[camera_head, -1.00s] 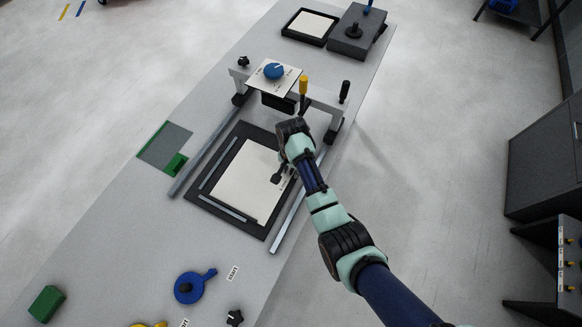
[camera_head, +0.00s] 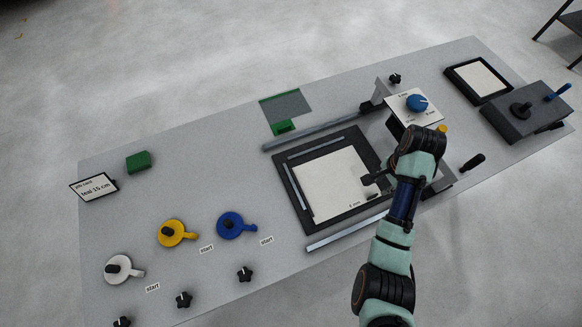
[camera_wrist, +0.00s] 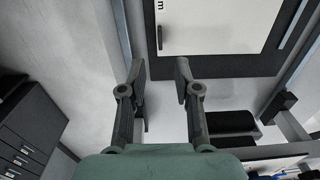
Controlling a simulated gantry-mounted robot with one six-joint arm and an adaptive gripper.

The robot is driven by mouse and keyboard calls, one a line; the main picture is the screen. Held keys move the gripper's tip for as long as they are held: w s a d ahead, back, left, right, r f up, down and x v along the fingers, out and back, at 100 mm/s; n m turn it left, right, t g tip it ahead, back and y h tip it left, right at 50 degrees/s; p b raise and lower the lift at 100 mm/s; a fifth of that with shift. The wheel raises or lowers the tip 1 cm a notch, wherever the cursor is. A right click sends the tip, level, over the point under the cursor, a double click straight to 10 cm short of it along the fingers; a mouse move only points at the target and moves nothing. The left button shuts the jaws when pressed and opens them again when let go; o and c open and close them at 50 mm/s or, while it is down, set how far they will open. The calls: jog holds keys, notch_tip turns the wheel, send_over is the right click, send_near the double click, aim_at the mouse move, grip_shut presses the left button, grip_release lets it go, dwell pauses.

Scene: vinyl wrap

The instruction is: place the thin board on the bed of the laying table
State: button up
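A white board (camera_head: 335,183) lies flat within the dark-framed bed (camera_head: 291,190) of the laying table. Its near edge carries a small label ending in "mm", and it also shows at the top of the wrist view (camera_wrist: 212,22). A second white board (camera_head: 478,77) lies in a black tray (camera_head: 455,80) at the far right; I cannot tell thickness from these views. My gripper (camera_head: 372,180) is over the right edge of the bed. In the wrist view my gripper (camera_wrist: 160,75) has its fingers apart with nothing between them. The arm hides part of the bed's right side.
A gantry with a blue dial (camera_head: 417,102) stands just right of the bed, close to my arm. Metal rails (camera_head: 320,130) flank the bed. A grey block with handles (camera_head: 525,110) is at far right. Yellow (camera_head: 178,234) and blue (camera_head: 232,226) discs lie left.

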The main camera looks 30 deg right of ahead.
jog(key=w+a+r+n+t+h, duration=0.2)
jog(key=w+a+r+n+t, duration=0.2)
jog(key=w+a+n, duration=0.5)
jog(key=a+r+n+t, duration=0.3)
jog(key=a+r, duration=0.2)
jog(key=a, duration=0.5)
jog(key=a+r+n+t+y, duration=0.1)
jog(key=a+r+n, duration=0.3)
jog(key=a, duration=0.5)
jog(key=w+a+r+n+t+y, duration=0.1)
jog(key=a+r+n+t, duration=0.2)
jog(key=a+r, duration=0.4)
jog(key=a+t, duration=0.1)
jog(key=a, duration=0.2)
jog(key=shift+a+r+t, duration=0.3)
jog(key=shift+r, duration=0.1)
jog(key=shift+d, duration=0.1)
